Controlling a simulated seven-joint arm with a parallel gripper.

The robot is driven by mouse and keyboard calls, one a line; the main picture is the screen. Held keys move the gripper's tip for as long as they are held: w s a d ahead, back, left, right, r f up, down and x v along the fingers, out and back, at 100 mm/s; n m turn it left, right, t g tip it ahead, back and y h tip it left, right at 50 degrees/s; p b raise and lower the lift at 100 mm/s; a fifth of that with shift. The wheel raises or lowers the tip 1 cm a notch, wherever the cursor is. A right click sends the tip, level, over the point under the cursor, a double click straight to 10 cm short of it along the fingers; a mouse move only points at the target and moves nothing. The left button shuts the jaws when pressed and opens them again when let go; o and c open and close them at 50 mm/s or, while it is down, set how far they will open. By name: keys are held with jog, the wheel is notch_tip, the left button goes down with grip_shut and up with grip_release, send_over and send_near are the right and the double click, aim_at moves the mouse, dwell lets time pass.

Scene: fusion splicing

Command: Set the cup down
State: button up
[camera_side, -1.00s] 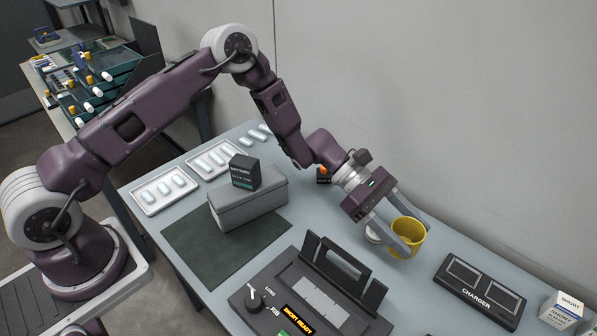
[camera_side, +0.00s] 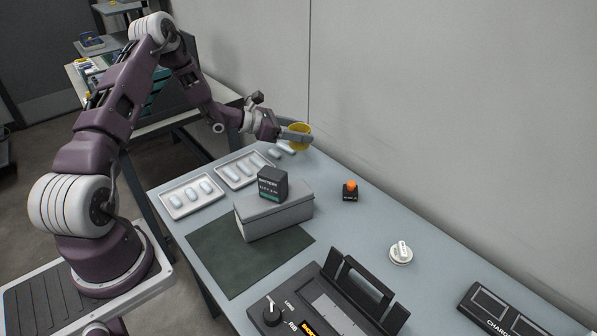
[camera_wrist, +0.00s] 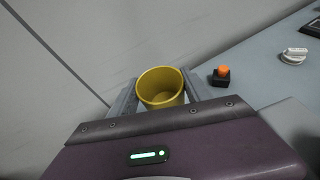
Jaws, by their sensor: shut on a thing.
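The yellow cup (camera_side: 300,133) is between the fingers of my gripper (camera_side: 297,136) at the far end of the table, near the wall. In the wrist view the cup (camera_wrist: 161,87) is upright with its open rim showing, and my gripper (camera_wrist: 160,95) has a grey finger on each side of it. The gripper is shut on the cup. The inside of the cup looks empty. In the side view a finger covers part of the cup, and I cannot tell whether its base touches the table.
Capsule-filled white trays (camera_side: 190,196) and loose capsules lie near the cup. A grey box (camera_side: 274,216) bears a battery (camera_side: 272,185). An orange-topped button (camera_side: 350,190) and a white knob-like piece (camera_side: 401,253) stand to the right. The splicer (camera_side: 330,305) and charger (camera_side: 497,312) are nearer the front.

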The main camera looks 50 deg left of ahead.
notch_tip(320, 180, down, 10)
jog(key=shift+a+r, duration=0.1)
jog(key=o, duration=1.5)
